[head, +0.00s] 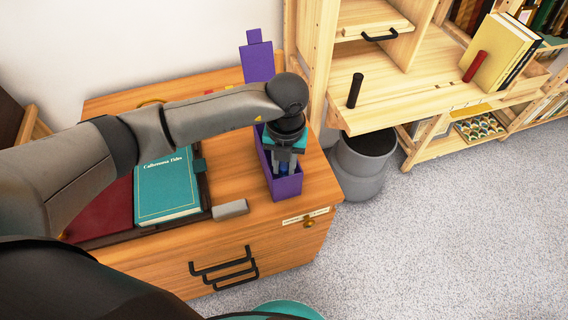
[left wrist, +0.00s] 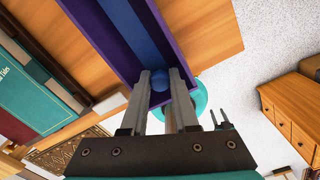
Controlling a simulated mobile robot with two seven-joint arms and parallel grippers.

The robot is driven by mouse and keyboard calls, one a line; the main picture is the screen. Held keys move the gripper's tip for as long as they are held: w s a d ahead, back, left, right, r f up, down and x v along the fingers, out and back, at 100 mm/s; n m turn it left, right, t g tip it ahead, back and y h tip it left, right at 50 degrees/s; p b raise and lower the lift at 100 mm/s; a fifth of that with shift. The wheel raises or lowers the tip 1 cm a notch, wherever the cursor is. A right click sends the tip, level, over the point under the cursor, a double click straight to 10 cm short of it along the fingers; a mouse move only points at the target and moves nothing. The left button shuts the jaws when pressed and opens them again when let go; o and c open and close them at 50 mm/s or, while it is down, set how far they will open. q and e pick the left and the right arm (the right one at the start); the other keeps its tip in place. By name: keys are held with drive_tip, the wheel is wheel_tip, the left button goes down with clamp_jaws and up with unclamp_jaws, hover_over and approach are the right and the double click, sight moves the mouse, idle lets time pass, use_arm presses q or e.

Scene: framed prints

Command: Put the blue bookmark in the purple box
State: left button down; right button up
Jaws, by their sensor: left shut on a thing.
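The purple box (head: 287,189) is a long, narrow open box on the right part of the wooden cabinet top. It also shows in the left wrist view (left wrist: 97,32). The blue bookmark (left wrist: 140,35) is a long blue strip with a rounded blue end, seen between the box's walls; whether it touches the floor of the box I cannot tell. My left gripper (head: 284,170) points down at the near end of the box and is shut on the bookmark near its rounded end. Its fingers also show in the left wrist view (left wrist: 160,74).
A teal book (head: 166,190) lies left of the box, with a grey block (head: 230,209) between them near the front edge. A purple upright panel (head: 257,62) stands behind. A grey bin (head: 362,165) and wooden shelving (head: 400,90) stand at the right.

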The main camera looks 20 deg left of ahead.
use_arm(q)
drive_tip(key=shift+f, duration=0.1)
drive_tip(key=shift+f+b, duration=0.45)
drive_tip(key=shift+f, duration=0.1)
drive_tip(key=c, duration=1)
unclamp_jaws()
drive_tip(key=shift+o, duration=0.2)
drive_tip(key=shift+r, duration=0.2)
drive_tip(key=shift+r+p, duration=0.3)
drive_tip(key=shift+p, duration=0.05)
wheel_tip(320, 180, up, 12)
drive_tip(key=p, duration=0.2)
drive_tip(key=shift+d+r, duration=0.15)
drive_tip(key=shift+r, duration=0.05)
